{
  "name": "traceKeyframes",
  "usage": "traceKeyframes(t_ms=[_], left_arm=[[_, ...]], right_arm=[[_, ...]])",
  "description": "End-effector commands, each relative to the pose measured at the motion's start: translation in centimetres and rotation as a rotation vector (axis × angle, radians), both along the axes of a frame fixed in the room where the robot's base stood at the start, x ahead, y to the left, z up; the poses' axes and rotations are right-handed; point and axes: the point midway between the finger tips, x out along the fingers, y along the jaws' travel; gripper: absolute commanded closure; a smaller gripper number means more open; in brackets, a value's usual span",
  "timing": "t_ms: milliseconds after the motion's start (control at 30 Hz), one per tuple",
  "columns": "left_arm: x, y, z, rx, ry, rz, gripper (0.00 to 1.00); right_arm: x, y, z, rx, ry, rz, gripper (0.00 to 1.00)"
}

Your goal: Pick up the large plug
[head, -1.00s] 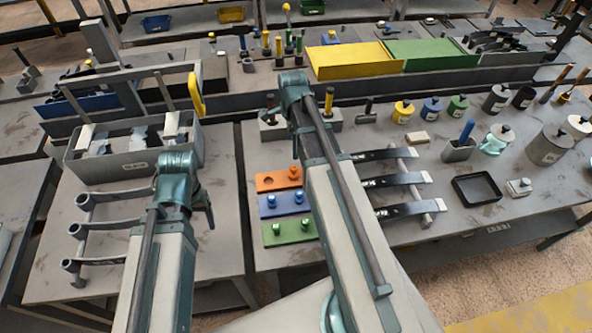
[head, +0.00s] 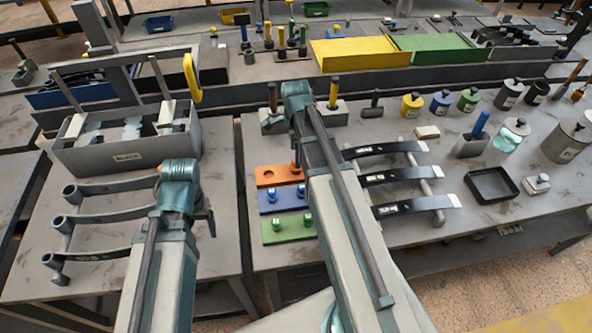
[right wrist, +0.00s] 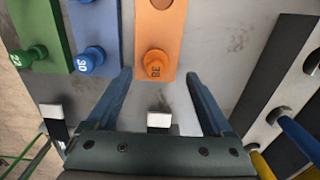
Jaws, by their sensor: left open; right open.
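The large plug (right wrist: 155,64) is orange, marked 38, and stands on an orange block (right wrist: 163,25) beside the block's round hole. In the head view, the orange block (head: 266,178) lies behind a blue and a green one, and the plug is partly hidden by my right arm. In the right wrist view, my right gripper (right wrist: 158,74) is open, its fingers on either side of the plug's line, with the plug at the level of the fingertips; contact cannot be told. My left gripper (head: 209,222) is open and empty above the left table, mostly hidden by its arm.
A blue block (head: 283,201) with blue plugs and a green block (head: 290,229) with green plugs lie in front of the orange one. Black leaf springs (head: 400,178) lie right of my right arm. A grey bin (head: 128,157) stands on the left table.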

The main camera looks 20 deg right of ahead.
Motion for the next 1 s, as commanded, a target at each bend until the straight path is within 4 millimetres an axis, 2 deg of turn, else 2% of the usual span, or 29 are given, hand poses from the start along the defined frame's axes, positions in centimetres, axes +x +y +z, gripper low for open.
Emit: traceKeyframes(t_ms=[167,500,800,1000], left_arm=[[0.0,0.0,-1.2,0.000,0.000,0.000,0.25],[0.0,0.0,-5.2,0.000,0.000,0.000,0.25],[0.0,0.0,-5.1,0.000,0.000,0.000,0.25],[0.0,0.0,-5.1,0.000,0.000,0.000,0.25]], right_arm=[[-0.2,0.1,-1.2,0.000,0.000,0.000,0.14],[-0.5,0.3,-5.1,0.000,0.000,0.000,0.14],[-0.5,0.3,-5.1,0.000,0.000,0.000,0.14],[-0.5,0.3,-5.1,0.000,0.000,0.000,0.50]])
